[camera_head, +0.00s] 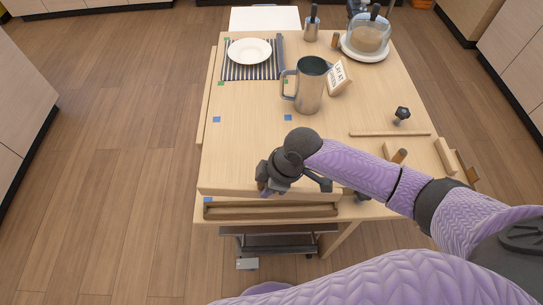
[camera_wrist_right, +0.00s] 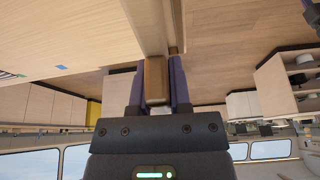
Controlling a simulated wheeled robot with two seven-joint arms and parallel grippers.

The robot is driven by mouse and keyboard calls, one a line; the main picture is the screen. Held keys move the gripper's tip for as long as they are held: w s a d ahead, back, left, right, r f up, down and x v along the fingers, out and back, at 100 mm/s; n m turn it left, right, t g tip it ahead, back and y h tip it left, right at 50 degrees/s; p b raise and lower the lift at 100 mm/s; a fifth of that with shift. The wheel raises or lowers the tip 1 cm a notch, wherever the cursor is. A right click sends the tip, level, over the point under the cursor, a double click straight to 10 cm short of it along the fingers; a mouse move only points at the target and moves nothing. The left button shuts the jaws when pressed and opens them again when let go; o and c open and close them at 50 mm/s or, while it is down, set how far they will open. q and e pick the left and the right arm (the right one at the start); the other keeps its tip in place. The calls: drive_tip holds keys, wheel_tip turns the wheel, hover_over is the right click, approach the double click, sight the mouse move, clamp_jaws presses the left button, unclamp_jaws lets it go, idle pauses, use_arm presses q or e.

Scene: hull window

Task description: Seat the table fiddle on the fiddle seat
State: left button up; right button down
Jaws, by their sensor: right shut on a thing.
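My right gripper (camera_head: 268,188) is at the front edge of the table. In the right wrist view its two dark fingers (camera_wrist_right: 155,85) are shut on a brown wooden piece (camera_wrist_right: 155,78), which I take to be the grip of the table fiddle. A long wooden rail (camera_head: 225,211), probably the fiddle, runs along the front edge beneath the gripper. The gripper and forearm hide part of the rail's upper side. I cannot tell the fiddle seat apart from the table edge, nor whether the rail touches it. My left gripper is not in view.
On the table (camera_head: 245,150) stand a metal mug (camera_head: 311,88), a sign (camera_head: 339,77), a plate (camera_head: 249,51) on a striped mat (camera_head: 236,73), and a domed dish (camera_head: 366,40). A thin stick (camera_head: 390,134) and wooden blocks (camera_head: 446,156) lie right. The table's left front is clear.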

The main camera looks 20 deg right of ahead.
sight(269, 198)
drive_tip(key=shift+s+a+f+n, duration=0.1)
drive_tip(key=shift+s+f+n, duration=0.1)
drive_tip(key=shift+f+n, duration=0.35)
drive_tip(key=shift+f, duration=0.1)
drive_tip(key=shift+d, duration=0.2)
wheel_tip(269, 198, down, 4)
drive_tip(key=shift+s+r+b, duration=0.1)
drive_tip(key=shift+b, duration=1.05)
drive_tip(key=shift+p, duration=0.4)
idle(0.5)
drive_tip(key=shift+f+b, duration=0.85)
drive_tip(key=shift+f, duration=0.3)
idle(0.8)
